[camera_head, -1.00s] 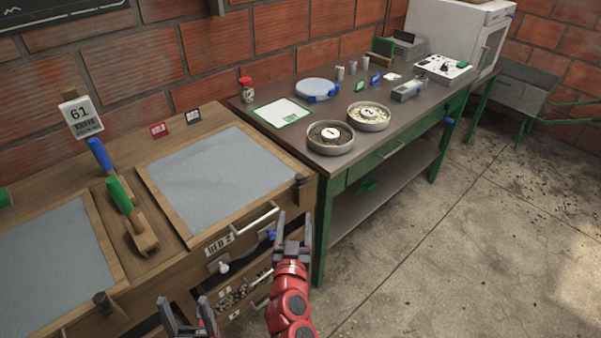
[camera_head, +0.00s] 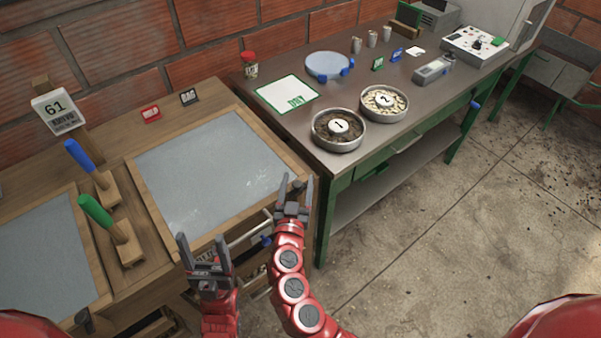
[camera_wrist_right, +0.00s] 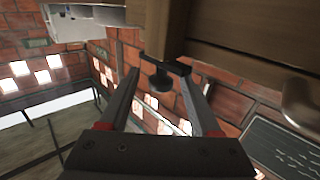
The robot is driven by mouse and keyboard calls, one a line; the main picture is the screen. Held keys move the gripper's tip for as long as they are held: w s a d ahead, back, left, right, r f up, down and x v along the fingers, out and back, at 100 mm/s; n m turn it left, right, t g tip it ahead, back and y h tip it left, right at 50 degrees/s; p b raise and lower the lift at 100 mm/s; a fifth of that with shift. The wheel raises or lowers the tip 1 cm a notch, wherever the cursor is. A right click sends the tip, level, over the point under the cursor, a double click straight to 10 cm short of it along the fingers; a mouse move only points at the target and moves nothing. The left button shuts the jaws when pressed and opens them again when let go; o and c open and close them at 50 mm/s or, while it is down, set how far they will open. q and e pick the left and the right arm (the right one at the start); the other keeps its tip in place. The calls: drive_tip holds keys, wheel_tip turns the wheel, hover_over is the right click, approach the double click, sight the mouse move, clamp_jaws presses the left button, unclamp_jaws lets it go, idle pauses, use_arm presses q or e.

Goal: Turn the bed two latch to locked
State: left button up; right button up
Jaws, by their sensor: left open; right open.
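Bed two is the grey screened frame (camera_head: 215,165) in the wooden bench. Its latch, a small dark piece at the bed's front right corner, is mostly hidden by my right gripper in the head view. In the right wrist view the dark latch (camera_wrist_right: 160,76) shows under a wooden edge, between the open fingers; I cannot tell whether they touch it. My right gripper (camera_head: 296,187) is open at that corner, and it also shows in the wrist view (camera_wrist_right: 160,90). My left gripper (camera_head: 202,245) is open and empty at bed two's front edge, over the label area.
A metal bar handle (camera_head: 248,233) and a blue knob (camera_head: 266,240) are close to my right arm. Green (camera_head: 112,228) and blue-handled (camera_head: 92,170) tools stand left of bed two. A green-framed table (camera_head: 290,130) with dishes adjoins on the right.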

drive_tip(key=shift+s, duration=0.1)
drive_tip(key=shift+c, duration=0.6)
clamp_jaws()
